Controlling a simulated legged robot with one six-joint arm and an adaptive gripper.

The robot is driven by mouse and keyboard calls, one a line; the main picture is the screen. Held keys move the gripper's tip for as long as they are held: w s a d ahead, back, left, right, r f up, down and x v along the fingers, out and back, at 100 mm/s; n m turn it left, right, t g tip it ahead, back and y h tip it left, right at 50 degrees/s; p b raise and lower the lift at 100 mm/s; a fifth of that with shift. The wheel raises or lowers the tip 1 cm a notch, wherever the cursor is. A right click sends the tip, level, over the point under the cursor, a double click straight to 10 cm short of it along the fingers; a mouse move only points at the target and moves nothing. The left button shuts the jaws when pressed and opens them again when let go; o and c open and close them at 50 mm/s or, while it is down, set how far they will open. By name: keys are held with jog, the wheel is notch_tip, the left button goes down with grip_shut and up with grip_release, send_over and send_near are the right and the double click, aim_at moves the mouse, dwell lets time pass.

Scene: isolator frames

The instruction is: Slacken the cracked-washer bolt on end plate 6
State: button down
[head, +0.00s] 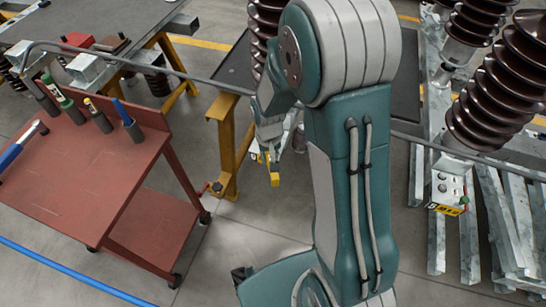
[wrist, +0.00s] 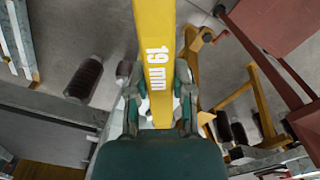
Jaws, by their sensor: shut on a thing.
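My gripper (head: 275,150) is shut on a yellow spanner (wrist: 158,70), with one finger on each side of its handle. The handle is marked "19 mm" in the wrist view and runs out of the top of that picture. In the head view only a short yellow piece of it shows, below the gripper and in open air. At the right of the head view, a pale end plate (head: 450,190) has several bolts and a yellow label that seems to start with 5. I cannot make out a plate marked 6 or a cracked washer.
A red tool cart (head: 90,165) stands at the left, with several upright tools in holders along its back edge. A yellow-legged bench (head: 222,130) stands behind my gripper. Brown ribbed insulators (head: 480,90) and grey steel beams fill the right. A blue hose (head: 70,270) lies on the floor.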

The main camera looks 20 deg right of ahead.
notch_tip(320, 180, up, 3)
jog(key=shift+f, duration=1.85)
jog(key=shift+s+f, duration=0.1)
jog(key=shift+f, duration=1.1)
jog(key=shift+d, duration=0.1)
jog(key=w+d+n, duration=0.4)
jog(key=d+n, duration=0.6)
jog(key=n, duration=0.2)
jog(key=shift+w, duration=0.3)
